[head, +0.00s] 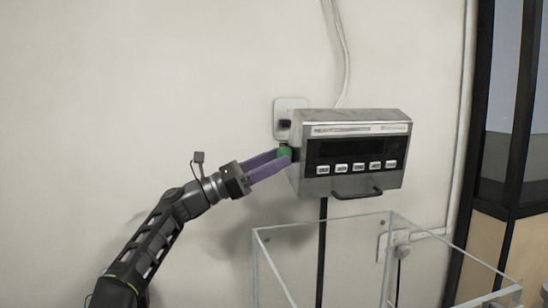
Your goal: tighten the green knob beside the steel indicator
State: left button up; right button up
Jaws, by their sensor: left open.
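The steel indicator (350,155) is a box on the wall with a dark display, a row of pale buttons and a black handle below. The green knob (284,152) is at the indicator's left side, partly hidden by my gripper. My left gripper (284,157) has purple fingers and reaches up from the lower left. Its fingers are open, with their tips on either side of the green knob. Whether they touch it I cannot tell. My right gripper is not in view.
A clear-walled box (290,270) stands below the indicator. A wall plate (290,104) is behind the indicator's upper left, and a white cable (345,60) runs up the wall. A dark frame (480,120) stands at the right. The wall at left is clear.

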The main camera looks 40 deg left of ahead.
pick_arm(q)
grip_shut()
dwell(0.6)
